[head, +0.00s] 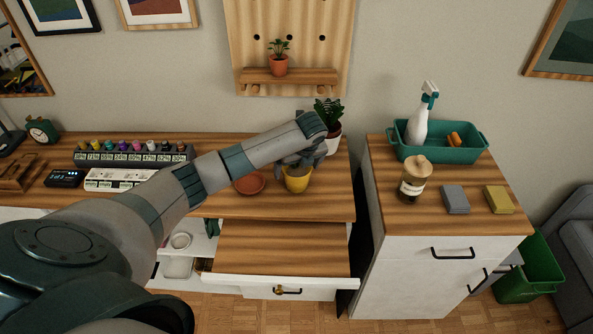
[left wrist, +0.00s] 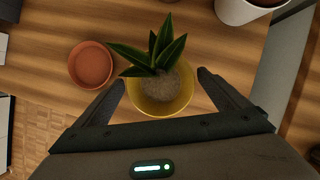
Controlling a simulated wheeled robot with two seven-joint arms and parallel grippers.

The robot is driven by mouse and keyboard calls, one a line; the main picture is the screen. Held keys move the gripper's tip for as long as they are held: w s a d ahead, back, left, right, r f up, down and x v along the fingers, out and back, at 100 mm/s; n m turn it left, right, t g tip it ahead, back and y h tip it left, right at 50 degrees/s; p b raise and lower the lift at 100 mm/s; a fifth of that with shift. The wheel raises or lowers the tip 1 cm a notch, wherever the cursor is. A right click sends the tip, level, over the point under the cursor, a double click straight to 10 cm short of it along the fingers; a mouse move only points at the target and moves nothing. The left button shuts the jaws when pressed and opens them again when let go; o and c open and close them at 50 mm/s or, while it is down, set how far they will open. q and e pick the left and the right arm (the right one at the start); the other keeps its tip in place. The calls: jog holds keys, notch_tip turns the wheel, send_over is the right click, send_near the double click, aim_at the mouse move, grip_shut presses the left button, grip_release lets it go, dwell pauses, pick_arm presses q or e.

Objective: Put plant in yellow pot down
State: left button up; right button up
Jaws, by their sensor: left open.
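The yellow pot (head: 297,183) stands upright on the wooden desk, just under my left gripper (head: 299,163) in the head view. In the left wrist view the yellow pot (left wrist: 160,100) holds a dark green plant (left wrist: 150,50) in grey soil. My left gripper (left wrist: 160,92) is open, with one finger on each side of the pot. A small gap shows between the fingers and the pot rim. My arm hides the plant in the head view. My right gripper is in neither view.
A terracotta saucer (head: 250,183) lies left of the pot. A white pot with a plant (head: 332,137) stands behind it on the right. An open drawer (head: 283,250) juts out below the desk front. A cabinet (head: 430,270) stands to the right.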

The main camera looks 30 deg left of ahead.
pick_arm(q)
jog(key=shift+b+v, duration=0.95)
jog(key=shift+v, duration=4.15)
